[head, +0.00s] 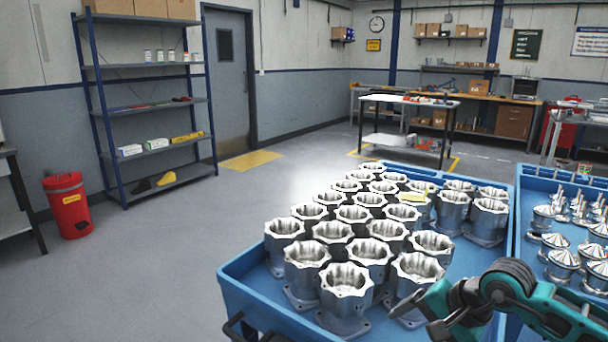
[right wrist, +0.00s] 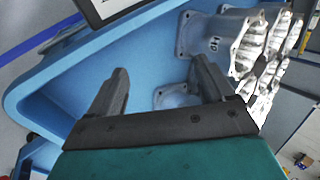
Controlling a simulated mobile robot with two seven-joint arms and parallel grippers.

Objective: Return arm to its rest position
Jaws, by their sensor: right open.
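My right arm (head: 520,295), teal with black joints, reaches in from the lower right of the head view over the near right corner of the blue housing cart (head: 240,290). In the right wrist view my right gripper (right wrist: 160,82) is open, its two dark fingers well apart with nothing held between them. Blue cart surface shows between and beyond the fingers. A grey housing (right wrist: 213,40) lies past the right finger, and a flanged base (right wrist: 178,96) shows partly behind that finger. I cannot tell whether the finger touches it. My left gripper is in neither view.
A second blue cart (head: 535,182) at right holds cone-shaped parts (head: 562,262). Open floor (head: 150,280) lies left, with a red bin (head: 68,205) and shelf (head: 150,100).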

